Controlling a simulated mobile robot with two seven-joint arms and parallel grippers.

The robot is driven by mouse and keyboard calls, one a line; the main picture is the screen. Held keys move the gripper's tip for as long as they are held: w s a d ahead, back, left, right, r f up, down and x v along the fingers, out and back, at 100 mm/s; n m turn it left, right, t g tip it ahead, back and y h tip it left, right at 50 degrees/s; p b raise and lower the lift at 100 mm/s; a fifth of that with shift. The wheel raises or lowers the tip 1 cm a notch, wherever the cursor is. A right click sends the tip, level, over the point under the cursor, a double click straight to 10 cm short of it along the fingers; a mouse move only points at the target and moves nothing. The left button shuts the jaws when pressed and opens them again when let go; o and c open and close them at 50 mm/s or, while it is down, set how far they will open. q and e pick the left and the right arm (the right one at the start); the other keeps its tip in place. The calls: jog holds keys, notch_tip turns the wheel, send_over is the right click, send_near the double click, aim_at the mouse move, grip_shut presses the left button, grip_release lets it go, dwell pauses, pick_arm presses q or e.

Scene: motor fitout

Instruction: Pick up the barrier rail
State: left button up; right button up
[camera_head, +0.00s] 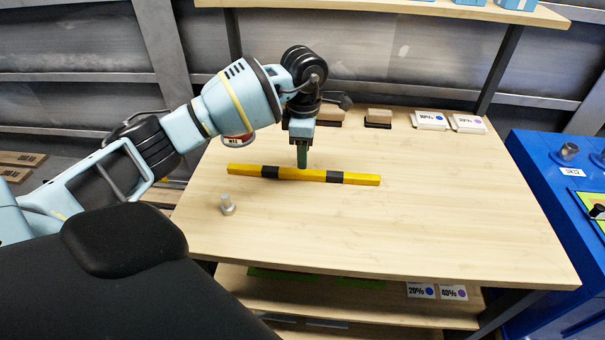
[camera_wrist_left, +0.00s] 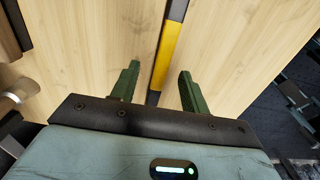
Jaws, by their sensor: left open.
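The barrier rail (camera_head: 300,174) is a long yellow bar with dark bands, lying flat across the wooden table. My left gripper (camera_head: 302,164) points down over the middle of the rail in the head view. In the left wrist view the rail (camera_wrist_left: 168,54) runs up between the two green fingers of the open left gripper (camera_wrist_left: 158,88). There is a gap of bare wood on each side of it. I cannot tell how far the fingertips are above the table. My right gripper is in neither view.
The wooden table (camera_head: 430,220) is mostly clear around the rail. A small metal part (camera_head: 227,205) stands near its left edge. A red-labelled can (camera_head: 238,139), brush-like blocks (camera_head: 378,118) and white cards (camera_head: 430,119) sit toward the back. A blue bench (camera_head: 550,190) stands at right.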

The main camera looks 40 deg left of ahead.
aim_at(302, 171)
pick_arm(q)
jog(key=f, duration=0.5)
jog(key=shift+s, duration=0.35)
jog(key=shift+c, duration=0.2)
grip_shut()
